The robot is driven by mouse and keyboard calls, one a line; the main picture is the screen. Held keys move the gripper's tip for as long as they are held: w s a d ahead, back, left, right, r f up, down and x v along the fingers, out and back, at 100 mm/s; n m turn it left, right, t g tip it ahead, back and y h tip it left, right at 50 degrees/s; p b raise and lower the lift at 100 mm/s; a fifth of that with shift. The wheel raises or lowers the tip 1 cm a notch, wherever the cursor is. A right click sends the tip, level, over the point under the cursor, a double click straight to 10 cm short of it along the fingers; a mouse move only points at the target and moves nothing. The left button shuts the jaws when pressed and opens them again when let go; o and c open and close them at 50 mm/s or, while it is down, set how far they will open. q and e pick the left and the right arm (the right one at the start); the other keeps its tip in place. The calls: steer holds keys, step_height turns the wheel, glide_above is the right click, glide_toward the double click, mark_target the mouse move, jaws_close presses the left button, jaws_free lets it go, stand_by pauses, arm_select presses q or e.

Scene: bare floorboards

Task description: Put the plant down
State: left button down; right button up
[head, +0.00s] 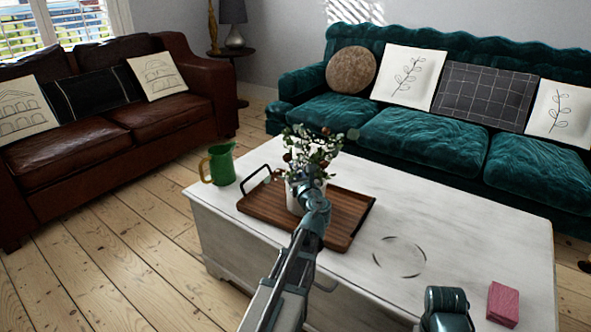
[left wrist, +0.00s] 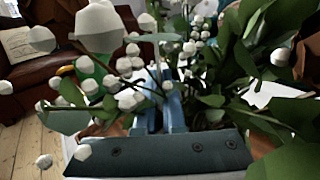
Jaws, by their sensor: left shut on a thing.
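The plant (head: 318,146), with green leaves, white buds and a few reddish blooms, is in a white pot (head: 292,198) over the wooden tray (head: 352,205). I cannot tell whether the pot touches the tray. My left gripper (head: 308,184) is shut on the plant, and my arm hides part of the pot. In the left wrist view, leaves and white buds of the plant (left wrist: 128,98) crowd around the blue fingers of my left gripper (left wrist: 168,100). The fingertips are partly hidden.
The white table (head: 460,225) bears a green jug (head: 220,164) left of the tray and a pink block (head: 503,303) at the right front. A broken dark ring (head: 399,257) marks bare tabletop right of the tray. A teal sofa (head: 405,140) stands behind, a brown sofa (head: 150,115) left.

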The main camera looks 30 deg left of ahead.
arm_select(q)
steer(key=c, duration=1)
jaws_free()
steer(key=shift+r, duration=0.15)
steer(key=v, duration=1.2)
